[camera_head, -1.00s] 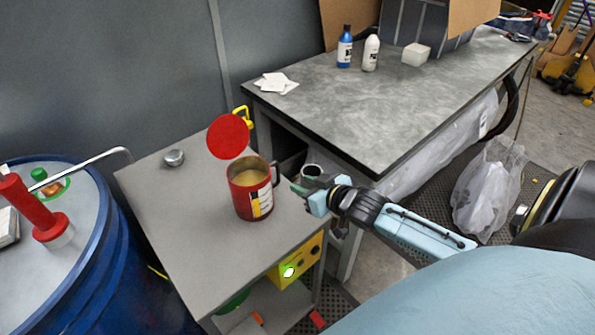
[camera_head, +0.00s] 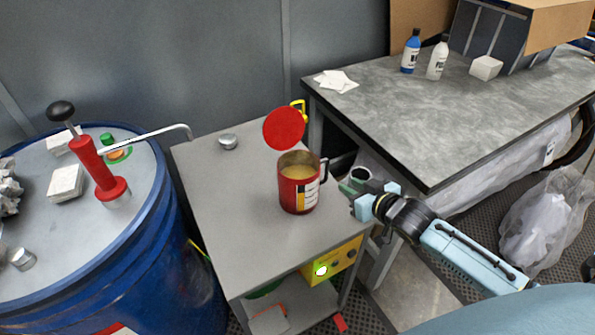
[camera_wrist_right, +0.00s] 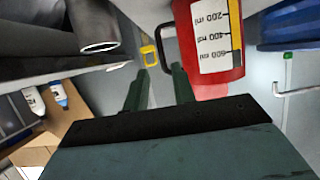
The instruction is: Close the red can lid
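The red can (camera_head: 291,198) stands upright on the small grey cabinet, with a pale content visible inside and its handle to the right. Its round red lid (camera_head: 284,129) stands open, raised behind the rim. My right gripper (camera_head: 350,190) is just right of the can, near the handle, and looks apart from it. In the right wrist view the two dark green fingers (camera_wrist_right: 161,83) are spread with nothing between them, and the can (camera_wrist_right: 190,22) with its measuring label is close beyond. The lid is not visible there. My left gripper is in no view.
The cabinet top (camera_head: 215,180) is mostly clear, with a small metal piece (camera_head: 228,142) at the back. A blue drum (camera_head: 185,270) with a red-handled tool (camera_head: 97,170) stands left. A grey workbench (camera_head: 430,120) with bottles stands right, its edge near my right arm.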

